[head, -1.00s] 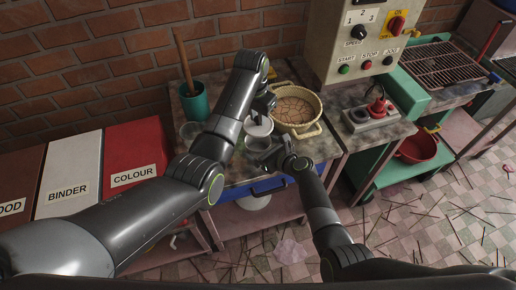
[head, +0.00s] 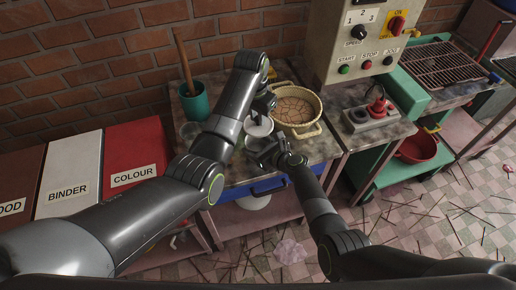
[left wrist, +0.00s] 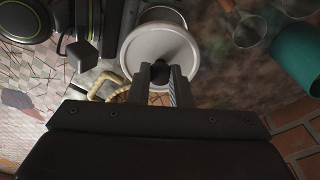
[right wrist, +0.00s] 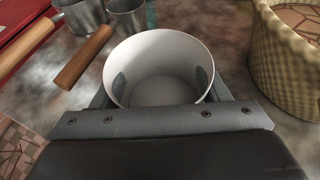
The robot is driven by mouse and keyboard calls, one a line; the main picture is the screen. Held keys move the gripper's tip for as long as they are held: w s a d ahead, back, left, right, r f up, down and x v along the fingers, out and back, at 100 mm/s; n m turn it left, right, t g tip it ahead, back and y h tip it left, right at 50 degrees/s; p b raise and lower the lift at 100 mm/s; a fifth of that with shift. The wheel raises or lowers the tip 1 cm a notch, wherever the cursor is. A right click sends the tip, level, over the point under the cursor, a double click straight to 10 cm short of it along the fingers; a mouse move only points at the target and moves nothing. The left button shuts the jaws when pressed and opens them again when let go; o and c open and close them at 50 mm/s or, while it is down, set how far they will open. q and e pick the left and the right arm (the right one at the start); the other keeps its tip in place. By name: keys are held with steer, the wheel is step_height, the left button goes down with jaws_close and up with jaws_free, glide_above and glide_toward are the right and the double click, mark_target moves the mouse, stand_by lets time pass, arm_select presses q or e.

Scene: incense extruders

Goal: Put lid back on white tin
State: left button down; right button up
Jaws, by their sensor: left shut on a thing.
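The round white lid (head: 259,126) hangs from my left gripper (left wrist: 160,72), which is shut on its dark knob; the lid (left wrist: 158,45) looks roughly level in the left wrist view. The white tin (right wrist: 158,52) stands upright and open in the right wrist view, and looks empty. My right gripper (right wrist: 160,85) is around the tin, its fingers against opposite sides. In the head view my right gripper (head: 262,148) is just in front of and below the lid, and the tin is mostly hidden there.
A woven basket (head: 294,107) stands close on the right of the lid. Metal cups (right wrist: 85,18) and wooden handles (right wrist: 84,58) lie beside the tin. A teal pot (head: 195,102) stands at the back left. The control box (head: 365,40) rises at the back right.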

mark_target(257, 125)
steer(key=c, duration=0.7)
arm_select(q)
steer(key=shift+f, duration=2.5)
arm_select(e)
steer(key=shift+o, duration=0.2)
arm_select(q)
steer(key=shift+f, duration=0.9)
steer(key=shift+s+f, duration=0.25)
steer(key=shift+f, duration=0.5)
steer(key=c, duration=1.3)
jaws_free()
steer(key=shift+w+d, duration=0.1)
steer(key=shift+c, duration=0.2)
steer(key=shift+r, duration=0.15)
